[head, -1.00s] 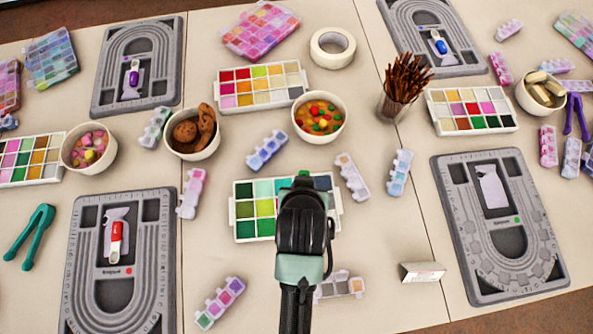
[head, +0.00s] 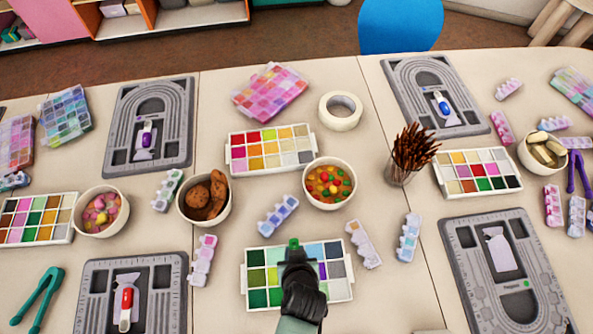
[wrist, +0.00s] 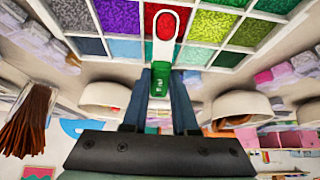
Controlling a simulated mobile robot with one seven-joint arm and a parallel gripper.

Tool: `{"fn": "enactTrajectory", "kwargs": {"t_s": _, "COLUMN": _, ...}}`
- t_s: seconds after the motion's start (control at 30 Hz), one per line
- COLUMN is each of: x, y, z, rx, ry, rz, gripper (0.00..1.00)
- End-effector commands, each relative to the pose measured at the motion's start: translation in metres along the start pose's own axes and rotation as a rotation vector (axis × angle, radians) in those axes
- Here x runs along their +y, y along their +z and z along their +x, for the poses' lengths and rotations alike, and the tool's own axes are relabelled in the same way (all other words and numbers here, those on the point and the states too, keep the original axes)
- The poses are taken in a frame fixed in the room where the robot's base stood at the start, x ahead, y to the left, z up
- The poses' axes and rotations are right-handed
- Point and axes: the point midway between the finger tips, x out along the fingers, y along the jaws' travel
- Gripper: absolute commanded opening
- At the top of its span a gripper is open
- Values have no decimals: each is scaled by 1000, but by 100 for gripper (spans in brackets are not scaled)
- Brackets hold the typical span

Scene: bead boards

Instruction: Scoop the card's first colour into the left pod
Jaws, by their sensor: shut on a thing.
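My gripper (wrist: 160,95) is shut on a small scoop (wrist: 161,62) with a white body and a green end. The scoop's white-rimmed bowl shows red inside; I cannot tell whether that is held beads or the compartment behind it. In the head view my gripper (head: 297,258) is over the near middle bead tray (head: 247,298), hiding part of it. That tray has green, blue, purple and grey compartments. Lidded pods lie around it, including one to its left (head: 202,262) and one to its right (head: 363,245). Only a sliver of the card shows at the bottom edge, so it is unreadable.
A bowl of mixed sweets (head: 330,203), a cookie bowl (head: 206,217) and a stick-filled cup (head: 398,174) stand behind the tray. Bead boards lie left (head: 178,290) and right (head: 470,235).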

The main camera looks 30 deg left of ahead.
Motion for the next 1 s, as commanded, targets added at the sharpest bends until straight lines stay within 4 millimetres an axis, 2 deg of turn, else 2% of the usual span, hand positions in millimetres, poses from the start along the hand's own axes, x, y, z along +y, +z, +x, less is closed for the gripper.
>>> {"fn": "enactTrajectory", "kwargs": {"t_s": 0.37, "x": 0, "y": -19, "z": -18, "rx": 1, "ry": 1, "rz": 2, "gripper": 0}}
{"fn": "enactTrajectory", "kwargs": {"t_s": 0.57, "x": 1, "y": -26, "z": -16, "rx": -104, "ry": 0, "rz": 1, "gripper": 0}}
{"fn": "enactTrajectory", "kwargs": {"t_s": 0.8, "x": 1, "y": -38, "z": -9, "rx": -316, "ry": -1, "rz": 0, "gripper": 0}}
{"fn": "enactTrajectory", "kwargs": {"t_s": 1.0, "x": 1, "y": -42, "z": -13, "rx": -421, "ry": -1, "rz": 4, "gripper": 0}}
